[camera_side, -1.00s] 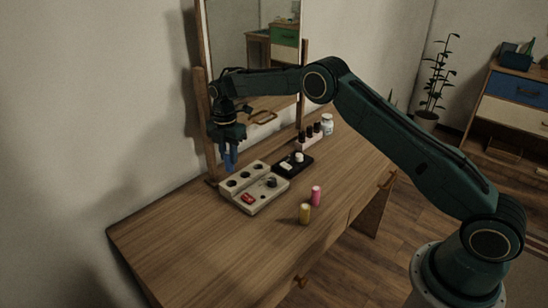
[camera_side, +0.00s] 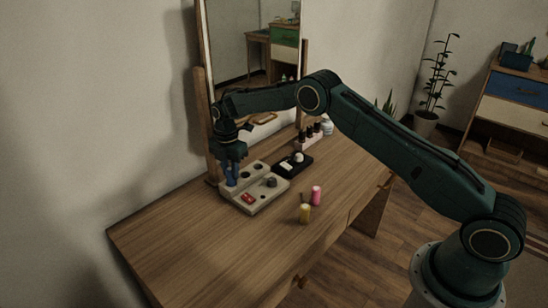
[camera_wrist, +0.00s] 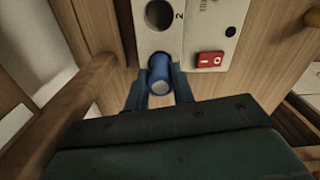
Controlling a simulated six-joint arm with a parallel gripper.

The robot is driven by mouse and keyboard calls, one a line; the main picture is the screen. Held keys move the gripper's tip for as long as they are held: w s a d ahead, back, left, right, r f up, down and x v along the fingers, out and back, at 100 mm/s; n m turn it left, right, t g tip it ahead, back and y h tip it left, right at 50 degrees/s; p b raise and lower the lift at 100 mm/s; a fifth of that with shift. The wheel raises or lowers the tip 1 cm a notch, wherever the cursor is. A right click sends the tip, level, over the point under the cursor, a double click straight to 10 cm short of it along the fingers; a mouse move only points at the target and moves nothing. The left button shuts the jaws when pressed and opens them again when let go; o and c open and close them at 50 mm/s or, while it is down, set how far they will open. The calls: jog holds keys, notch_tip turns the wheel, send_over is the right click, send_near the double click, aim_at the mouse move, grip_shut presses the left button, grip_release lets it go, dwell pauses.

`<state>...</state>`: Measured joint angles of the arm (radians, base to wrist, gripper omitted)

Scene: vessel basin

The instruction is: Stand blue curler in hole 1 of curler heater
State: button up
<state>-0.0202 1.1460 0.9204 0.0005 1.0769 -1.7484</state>
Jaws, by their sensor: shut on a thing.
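The curler heater (camera_side: 268,199) is a pale block on the wooden table, with a row of holes along its back and a red switch in front. The blue curler (camera_wrist: 160,72) is upright between the fingers of my gripper (camera_wrist: 160,88), which is shut on it. In the wrist view the curler is at the end of the row beyond the hole marked 2 (camera_wrist: 159,14), covering the spot of hole 1. In the side view my gripper (camera_side: 231,176) is low over the heater's left end. I cannot tell how deep the curler sits.
A mirror (camera_side: 250,60) rises close behind my gripper. The table's left front is clear.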

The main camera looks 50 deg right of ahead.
aim_at(230, 168)
jog(key=shift+f, duration=1.1)
jog(key=shift+f, duration=0.2)
jog(key=o, duration=1)
jog(key=shift+r, duration=0.15)
notch_tip(230, 168, up, 12)
jog(key=shift+f, duration=0.15)
jog(key=shift+r, duration=0.2)
jog(key=shift+r, duration=0.1)
